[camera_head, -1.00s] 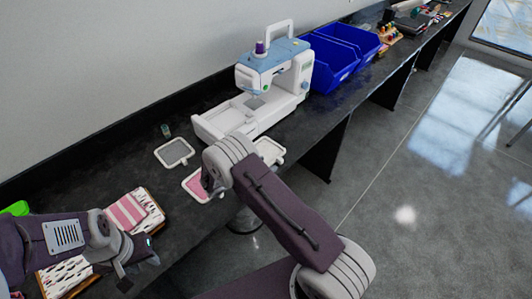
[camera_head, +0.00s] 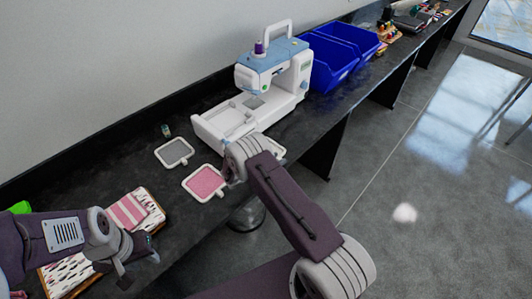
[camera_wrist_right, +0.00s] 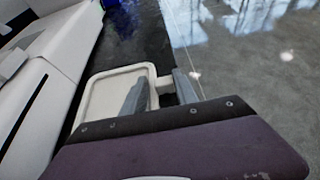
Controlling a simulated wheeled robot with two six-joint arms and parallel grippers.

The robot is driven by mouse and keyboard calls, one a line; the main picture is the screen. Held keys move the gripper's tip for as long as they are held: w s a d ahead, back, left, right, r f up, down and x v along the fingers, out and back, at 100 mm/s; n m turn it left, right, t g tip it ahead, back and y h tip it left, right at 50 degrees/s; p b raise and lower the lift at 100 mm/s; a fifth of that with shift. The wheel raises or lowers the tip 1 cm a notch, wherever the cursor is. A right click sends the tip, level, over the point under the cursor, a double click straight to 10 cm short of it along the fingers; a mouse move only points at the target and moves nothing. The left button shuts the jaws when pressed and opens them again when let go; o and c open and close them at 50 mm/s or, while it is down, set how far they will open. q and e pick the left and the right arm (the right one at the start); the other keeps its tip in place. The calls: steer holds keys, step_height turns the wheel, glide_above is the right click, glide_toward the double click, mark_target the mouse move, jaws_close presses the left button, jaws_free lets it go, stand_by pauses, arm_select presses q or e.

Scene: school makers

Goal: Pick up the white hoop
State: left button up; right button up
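The white hoop (camera_wrist_right: 110,100), a rounded frame with pale cloth and a small tab at its side, lies on the black counter in the right wrist view. In the head view only a bit of the white hoop (camera_head: 279,153) shows past my right arm. My right gripper (camera_wrist_right: 160,92) is open, its two grey fingers apart on either side of the hoop's tab. I cannot tell whether they touch it. My left gripper (camera_head: 138,264) is open and empty near the counter's front edge at lower left.
A pink hoop (camera_head: 205,182) and a grey hoop (camera_head: 174,152) lie left of my right arm. The sewing machine (camera_head: 272,75) stands close behind the white hoop. Blue bins (camera_head: 335,58) stand beyond it. Folded cloth (camera_head: 130,211) lies near my left arm.

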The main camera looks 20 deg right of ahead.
jaws_close()
steer(key=shift+r, duration=0.5)
step_height(320, 180, up, 3)
steer(key=shift+w, duration=0.1)
steer(key=s+d+r+b, duration=0.1)
steer(key=s+d+r, duration=0.5)
steer(key=d, duration=0.4)
steer(key=shift+s+r, duration=0.3)
steer(key=shift+r, duration=0.2)
